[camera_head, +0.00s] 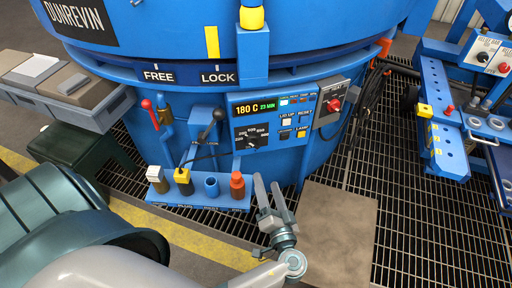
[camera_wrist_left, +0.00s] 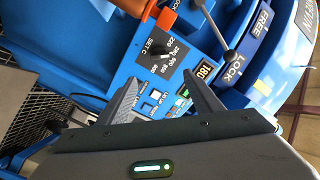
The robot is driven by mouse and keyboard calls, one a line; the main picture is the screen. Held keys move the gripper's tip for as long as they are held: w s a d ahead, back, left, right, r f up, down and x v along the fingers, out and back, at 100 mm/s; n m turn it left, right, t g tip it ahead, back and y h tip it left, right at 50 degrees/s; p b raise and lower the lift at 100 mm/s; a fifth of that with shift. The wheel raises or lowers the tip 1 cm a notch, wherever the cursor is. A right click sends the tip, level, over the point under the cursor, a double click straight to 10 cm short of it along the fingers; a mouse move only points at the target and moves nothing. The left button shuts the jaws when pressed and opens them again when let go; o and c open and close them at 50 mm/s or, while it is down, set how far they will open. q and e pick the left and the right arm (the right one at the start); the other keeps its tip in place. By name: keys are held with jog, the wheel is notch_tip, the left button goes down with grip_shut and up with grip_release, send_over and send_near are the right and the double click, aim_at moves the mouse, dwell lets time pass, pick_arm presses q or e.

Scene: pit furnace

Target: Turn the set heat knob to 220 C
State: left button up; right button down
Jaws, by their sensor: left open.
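The set heat knob (camera_head: 250,136) is on a black dial plate on the blue control panel, below a display (camera_head: 255,108) that reads 180 C and 23 MIN. In the left wrist view the knob (camera_wrist_left: 164,54) sits on the plate marked SET C, with 220 among the numbers around it. I cannot read where its pointer stands. My left gripper (camera_head: 267,182) is open and empty, below and in front of the panel. In the left wrist view its two fingers (camera_wrist_left: 160,92) point toward the panel, with the knob beyond them and apart from them. My right gripper is not in view.
A black-handled lever (camera_head: 213,125) rises left of the panel. A red knob (camera_head: 334,105) sits on a grey box at right.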

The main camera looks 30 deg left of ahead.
aim_at(255, 145)
pick_arm(q)
jog(key=p+x, duration=0.1)
jog(key=x, duration=1.3)
jog(key=shift+a, duration=0.1)
jog(key=shift+x, duration=0.9)
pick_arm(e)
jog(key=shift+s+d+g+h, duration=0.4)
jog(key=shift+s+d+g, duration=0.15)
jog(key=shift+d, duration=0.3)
pick_arm(q)
jog(key=shift+c, duration=0.6)
jog(key=shift+s+f, duration=0.1)
jog(key=c, duration=0.9)
